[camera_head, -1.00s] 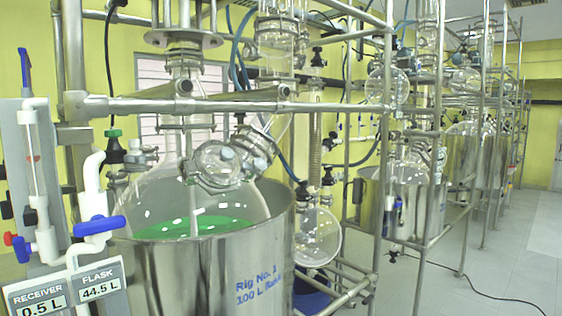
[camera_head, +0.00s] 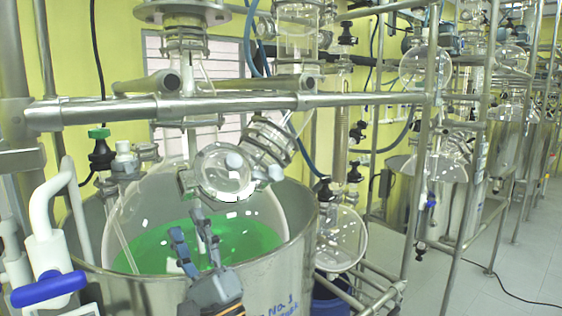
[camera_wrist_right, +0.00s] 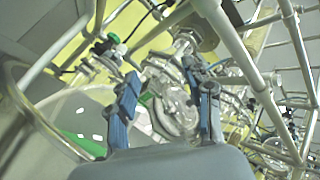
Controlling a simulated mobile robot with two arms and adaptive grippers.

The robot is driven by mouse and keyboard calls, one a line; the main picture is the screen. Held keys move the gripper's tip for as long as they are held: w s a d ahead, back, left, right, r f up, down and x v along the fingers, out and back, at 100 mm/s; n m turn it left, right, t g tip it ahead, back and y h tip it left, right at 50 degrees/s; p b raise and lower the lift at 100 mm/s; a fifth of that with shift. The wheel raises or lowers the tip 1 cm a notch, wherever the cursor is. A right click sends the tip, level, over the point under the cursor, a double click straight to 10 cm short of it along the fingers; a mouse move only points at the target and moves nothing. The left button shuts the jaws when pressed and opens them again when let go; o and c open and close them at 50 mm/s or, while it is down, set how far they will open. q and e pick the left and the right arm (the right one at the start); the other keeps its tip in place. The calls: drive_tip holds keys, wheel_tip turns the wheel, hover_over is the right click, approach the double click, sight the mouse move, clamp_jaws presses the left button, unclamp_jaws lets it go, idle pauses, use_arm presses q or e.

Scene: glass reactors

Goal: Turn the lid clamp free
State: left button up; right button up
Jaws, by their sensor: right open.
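The round glass lid (camera_head: 222,172) sits on an angled port of the big glass flask (camera_head: 125,215). The lid clamp (camera_head: 186,180) runs around its rim, with pale knobs at its right side. My right gripper (camera_head: 188,224) is below and in front of the lid, with blue fingers pointing up, open and empty, apart from the clamp in the picture. In the right wrist view, my fingers (camera_wrist_right: 162,70) stand spread, with the lid (camera_wrist_right: 172,112) showing between them and beyond. Fine parts of the clamp are too small to tell. My left gripper is not in view.
A horizontal steel rail (camera_head: 230,104) crosses above the lid. The steel vessel (camera_head: 260,275) with green liquid surrounds the flask. A white pipe with a blue valve handle (camera_head: 48,290) stands at front left. A glass receiver (camera_head: 340,240) hangs at right.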

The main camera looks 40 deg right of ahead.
drive_tip(key=d+r+m+g+h, duration=0.25)
drive_tip(key=d+m+h, duration=0.25)
drive_tip(key=m+h, duration=0.35)
drive_tip(key=d+r+m+g+h, duration=0.25)
drive_tip(key=d+m+h, duration=0.35)
drive_tip(key=m, duration=0.4)
drive_tip(key=m+g+h, duration=0.3)
drive_tip(key=m+g, duration=0.8)
drive_tip(key=m, duration=0.3)
approach(279, 168)
drive_tip(key=p+x, duration=0.7)
drive_tip(key=x, duration=0.4)
drive_tip(key=shift+w+d, duration=0.3)
drive_tip(key=shift+w, duration=0.05)
drive_tip(key=shift+w+d+r, duration=0.1)
drive_tip(key=shift+w+d, duration=0.1)
drive_tip(key=shift+d, duration=0.15)
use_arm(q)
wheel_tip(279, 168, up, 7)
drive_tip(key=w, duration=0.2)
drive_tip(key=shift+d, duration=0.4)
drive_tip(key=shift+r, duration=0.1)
use_arm(e)
drive_tip(key=c, duration=1)
drive_tip(key=shift+d, duration=0.1)
drive_tip(key=shift+c, duration=0.2)
